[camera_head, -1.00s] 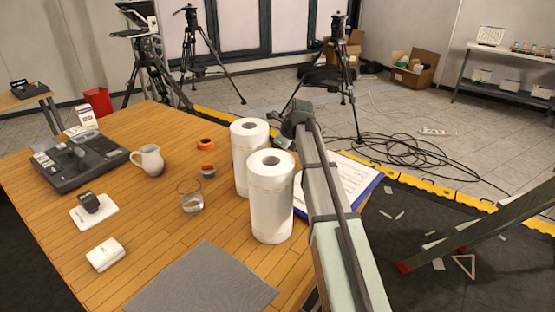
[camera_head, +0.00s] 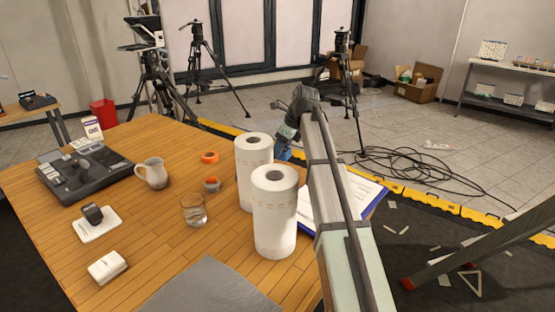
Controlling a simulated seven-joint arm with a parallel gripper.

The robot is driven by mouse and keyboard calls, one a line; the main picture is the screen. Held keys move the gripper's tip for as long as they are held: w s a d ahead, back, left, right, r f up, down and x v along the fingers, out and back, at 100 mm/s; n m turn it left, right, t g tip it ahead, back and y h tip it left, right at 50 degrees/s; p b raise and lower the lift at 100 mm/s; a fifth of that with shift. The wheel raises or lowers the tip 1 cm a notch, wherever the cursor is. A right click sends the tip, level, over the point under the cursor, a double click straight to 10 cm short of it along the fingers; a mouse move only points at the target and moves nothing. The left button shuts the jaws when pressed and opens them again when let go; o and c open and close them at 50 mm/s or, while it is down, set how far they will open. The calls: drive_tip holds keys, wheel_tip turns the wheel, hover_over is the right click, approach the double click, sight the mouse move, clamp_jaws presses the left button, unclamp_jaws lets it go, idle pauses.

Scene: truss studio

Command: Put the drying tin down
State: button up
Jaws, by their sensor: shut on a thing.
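My gripper (camera_head: 287,132) is at the far end of my arm, beyond the two paper towel rolls and near the table's far right edge. It is shut on a small blue thing (camera_head: 283,150), seemingly the drying tin, just below my gripper. Only a sliver of the blue thing shows beside the rear towel roll, so I cannot tell whether it touches the table.
Two towel rolls (camera_head: 274,213) (camera_head: 253,160) stand close to my arm. A clipboard (camera_head: 371,195) lies to its right.

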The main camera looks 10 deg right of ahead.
drive_tip(key=shift+r, duration=0.1)
wheel_tip(320, 180, up, 19)
drive_tip(key=s+a+n+g, duration=0.1)
drive_tip(key=s+a+n, duration=0.2)
drive_tip(key=s+a, duration=0.75)
drive_tip(key=s+a+n+g+y, duration=0.15)
drive_tip(key=s+a, duration=0.25)
drive_tip(key=a, duration=1.3)
drive_tip(key=s+a+n+h, duration=0.1)
drive_tip(key=s+a+n, duration=0.2)
drive_tip(key=s+a, duration=0.75)
drive_tip(key=shift+y, duration=0.25)
drive_tip(key=shift+w+a+f, duration=0.5)
drive_tip(key=shift+w+f, duration=0.2)
drive_tip(key=shift+f, duration=4.1)
drive_tip(key=shift+w+a+f, duration=0.45)
drive_tip(key=shift+w+f, duration=0.2)
drive_tip(key=shift+f, duration=4.2)
drive_tip(key=shift+w+a+f, duration=0.5)
drive_tip(key=shift+w+f, duration=0.2)
drive_tip(key=shift+f, duration=4.1)
drive_tip(key=o, duration=1.1)
drive_tip(key=shift+f, duration=0.1)
